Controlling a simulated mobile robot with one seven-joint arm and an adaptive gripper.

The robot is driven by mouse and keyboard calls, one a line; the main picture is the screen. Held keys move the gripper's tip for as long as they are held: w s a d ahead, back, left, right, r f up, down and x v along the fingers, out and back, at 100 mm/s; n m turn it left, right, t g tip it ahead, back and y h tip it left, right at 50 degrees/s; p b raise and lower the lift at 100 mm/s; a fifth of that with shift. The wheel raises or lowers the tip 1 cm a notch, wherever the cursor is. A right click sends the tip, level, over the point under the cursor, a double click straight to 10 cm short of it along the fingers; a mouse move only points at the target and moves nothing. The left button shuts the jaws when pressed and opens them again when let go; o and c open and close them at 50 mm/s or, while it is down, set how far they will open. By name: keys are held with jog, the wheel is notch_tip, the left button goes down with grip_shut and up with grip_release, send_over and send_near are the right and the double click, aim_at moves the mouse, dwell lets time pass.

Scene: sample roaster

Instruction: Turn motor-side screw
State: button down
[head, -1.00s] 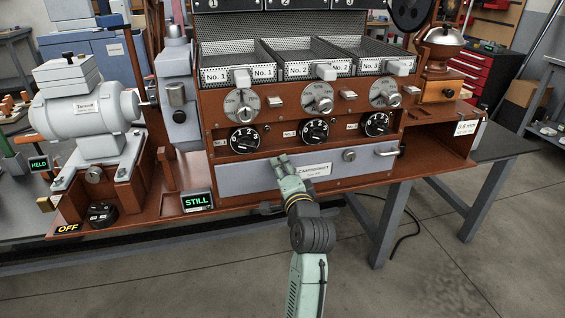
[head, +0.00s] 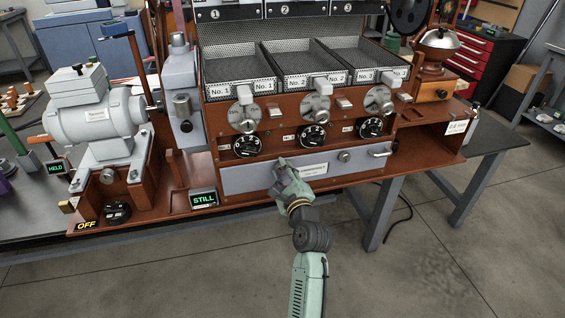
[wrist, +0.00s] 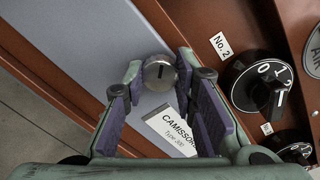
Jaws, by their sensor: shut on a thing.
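A grey front panel (head: 245,180) with a white CAMISSONET label (head: 314,169) runs along the lower front of the roaster. The round metal screw (wrist: 160,73) with a dark slot sits on the panel's left part, on the motor's side, and shows between my fingertips in the wrist view. My gripper (head: 280,163) is shut on the screw, a finger on each side of it. In the head view my gripper hides this screw. A second round screw (head: 345,156) is on the panel's right part. The grey motor (head: 97,117) stands at the left.
Several black dials (head: 313,136) sit just above the panel; one (wrist: 258,82) is close beside my fingers in the wrist view. A bar handle (head: 380,152) is at the panel's right end. A STILL display (head: 204,199) and an OFF display (head: 87,226) stand left.

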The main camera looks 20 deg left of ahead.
jog(key=m+p, duration=0.2)
jog(key=m, duration=0.1)
jog(key=shift+r+m, duration=0.1)
jog(key=shift+m, duration=0.2)
jog(key=shift+m+p, duration=0.3)
jog(key=shift+m, duration=1.9)
jog(key=c, duration=1.3)
grip_release()
jog(key=v, duration=1.2)
jog(key=shift+f, duration=0.35)
